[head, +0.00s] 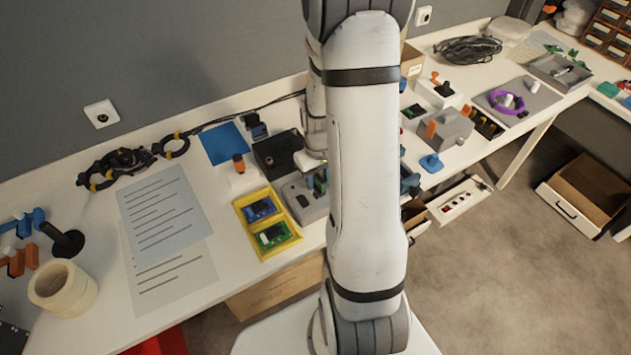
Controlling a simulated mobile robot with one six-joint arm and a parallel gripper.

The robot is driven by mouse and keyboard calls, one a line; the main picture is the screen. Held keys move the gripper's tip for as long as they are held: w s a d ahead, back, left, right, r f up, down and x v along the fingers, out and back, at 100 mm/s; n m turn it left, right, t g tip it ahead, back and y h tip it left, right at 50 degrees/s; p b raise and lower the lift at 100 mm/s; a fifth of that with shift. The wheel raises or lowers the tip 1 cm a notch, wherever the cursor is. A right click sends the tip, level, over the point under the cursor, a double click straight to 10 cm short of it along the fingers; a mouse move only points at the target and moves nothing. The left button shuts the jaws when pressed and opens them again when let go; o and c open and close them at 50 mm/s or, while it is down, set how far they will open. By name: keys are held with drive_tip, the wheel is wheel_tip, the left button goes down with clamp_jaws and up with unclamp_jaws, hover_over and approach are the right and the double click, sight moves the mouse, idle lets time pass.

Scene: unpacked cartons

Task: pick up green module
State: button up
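A green module (272,236) lies in the front compartment of a yellow tray (287,244) on the white table, left of my arm. A blue module (260,210) lies in the tray's rear compartment. My arm stands across the middle of the view, and its wrist end comes down over the table behind and right of the tray. My gripper (314,163) shows only in small part at the arm's left edge. Its fingers are mostly hidden, so I cannot tell whether they are open or shut. A grey block (304,203) with a green part in it sits below.
A black box (278,152), a white block with an orange-topped piece (241,175) and a blue sheet (223,144) lie behind the tray. Papers (160,210) and a tape roll (63,288) lie left. My arm hides part of the table; more fixtures stand right.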

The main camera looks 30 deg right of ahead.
sight(318, 176)
clamp_jaws()
idle(0.3)
idle(0.4)
wheel_tip(318, 176, up, 10)
drive_tip(key=shift+r, duration=0.1)
idle(0.3)
